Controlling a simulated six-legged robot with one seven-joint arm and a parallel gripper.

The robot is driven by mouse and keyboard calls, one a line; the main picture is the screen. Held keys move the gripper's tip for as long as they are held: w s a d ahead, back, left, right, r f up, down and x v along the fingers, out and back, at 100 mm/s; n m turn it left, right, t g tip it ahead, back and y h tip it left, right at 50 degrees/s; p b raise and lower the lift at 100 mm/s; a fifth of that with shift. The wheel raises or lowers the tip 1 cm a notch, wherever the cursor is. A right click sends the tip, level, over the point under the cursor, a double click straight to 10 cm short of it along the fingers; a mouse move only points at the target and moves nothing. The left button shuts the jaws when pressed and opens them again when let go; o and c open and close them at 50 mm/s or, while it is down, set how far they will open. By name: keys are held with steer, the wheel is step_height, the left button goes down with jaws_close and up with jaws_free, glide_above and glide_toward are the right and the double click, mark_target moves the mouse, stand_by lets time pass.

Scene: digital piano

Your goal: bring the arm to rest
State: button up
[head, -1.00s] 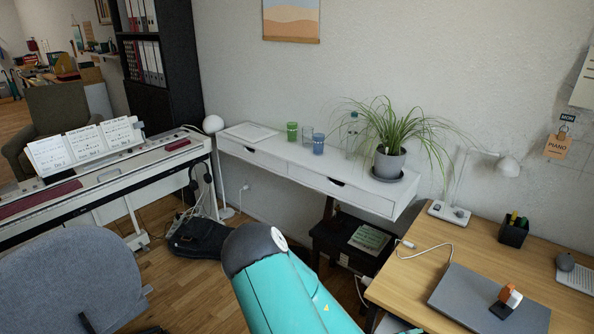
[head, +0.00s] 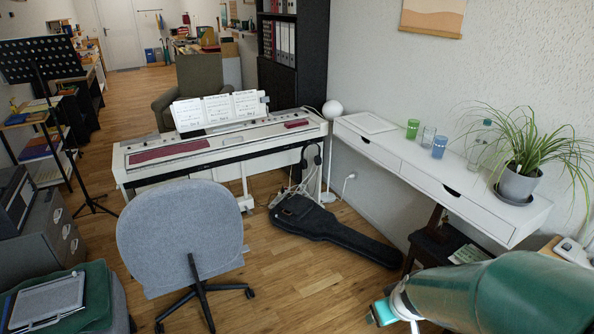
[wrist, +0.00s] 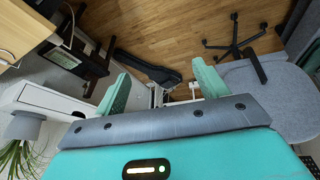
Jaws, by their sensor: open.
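My teal arm (head: 500,290) reaches in from the lower right of the head view, in front of the lower end of the white shelf. A small teal part of it shows at its left end, over the floor; my fingertips cannot be made out there. In the wrist view my gripper (wrist: 161,84) has its two teal fingers wide apart, with nothing between them but the distant floor and a black guitar case (wrist: 148,66). The gripper is open and empty.
The digital piano (head: 215,143) stands ahead, with a grey office chair (head: 182,235) before it. The guitar case (head: 330,232) lies on the floor. The white wall shelf (head: 430,172) carries cups and a potted plant (head: 520,180). Wooden floor is free between chair and case.

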steer(key=s+a+r+m, duration=0.1)
steer(key=s+a+r, duration=0.2)
steer(key=r, duration=0.6)
steer(key=s+a+r+m, duration=0.2)
steer(key=s+a+r, duration=0.1)
steer(key=s+r, duration=0.5)
steer(key=shift+s+r+t, duration=0.2)
steer(key=shift+r+t, duration=0.1)
steer(key=shift+r, duration=0.2)
